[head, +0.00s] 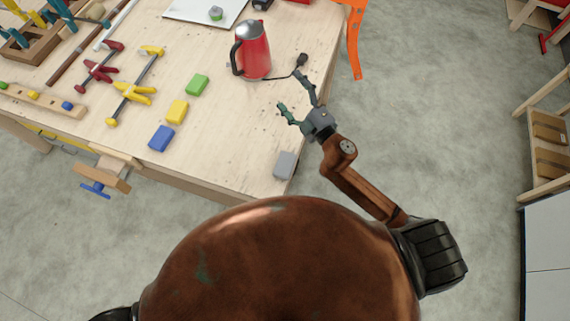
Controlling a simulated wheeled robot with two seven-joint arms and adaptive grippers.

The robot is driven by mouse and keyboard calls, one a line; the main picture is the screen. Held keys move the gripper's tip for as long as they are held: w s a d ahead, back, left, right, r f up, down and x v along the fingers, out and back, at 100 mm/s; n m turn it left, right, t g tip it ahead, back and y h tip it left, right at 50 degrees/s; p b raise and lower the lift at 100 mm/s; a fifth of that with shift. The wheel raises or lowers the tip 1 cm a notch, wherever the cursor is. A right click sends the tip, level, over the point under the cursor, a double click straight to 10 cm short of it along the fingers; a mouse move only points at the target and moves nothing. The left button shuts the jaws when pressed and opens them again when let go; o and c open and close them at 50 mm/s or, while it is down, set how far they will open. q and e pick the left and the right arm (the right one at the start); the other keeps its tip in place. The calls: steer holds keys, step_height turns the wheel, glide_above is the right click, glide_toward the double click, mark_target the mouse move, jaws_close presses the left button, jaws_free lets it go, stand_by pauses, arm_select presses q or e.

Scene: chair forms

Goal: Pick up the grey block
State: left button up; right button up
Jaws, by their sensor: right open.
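The grey block (285,165) lies on the wooden workbench (235,150), close to its front right corner. My right gripper (293,92) is above the bench's right side, farther back than the grey block and apart from it. Its two green-grey fingers are spread wide, with nothing between them. My left gripper does not show in the head view.
Blue (161,138), yellow (177,111) and green (197,85) blocks lie in a slanting row left of the grey block. A red kettle (256,52) stands behind, near my right gripper. Clamps (134,90) lie left. An orange object (355,40) is at the right edge.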

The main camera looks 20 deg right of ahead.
steer(key=s+a+r+n+g+y, duration=0.1)
steer(key=s+a+r+n+y, duration=0.2)
steer(key=a+r+n+y, duration=0.35)
steer(key=s+a+f+n+g+y, duration=0.1)
steer(key=s+a+n+g+y, duration=0.3)
steer(key=s+a+n+g, duration=0.75)
steer(key=n+g+h, duration=0.3)
steer(key=n+h, duration=0.9)
steer(key=h, duration=0.1)
glide_toward(286, 164)
steer(key=f, duration=0.2)
steer(key=shift+w+a+f+p, duration=0.15)
steer(key=shift+w+f+p, duration=0.1)
steer(key=shift+f, duration=0.15)
steer(key=shift+w+a+f+p, duration=0.15)
steer(key=shift+w+f, duration=0.1)
steer(key=shift+f, duration=0.2)
steer(key=x, duration=0.2)
steer(key=p+x, duration=0.1)
steer(key=x, duration=0.2)
steer(key=shift+s+a+r, duration=0.1)
steer(key=shift+a+r, duration=0.05)
steer(key=shift+a, duration=0.25)
steer(key=shift+f, duration=0.3)
steer(key=shift+c, duration=0.4)
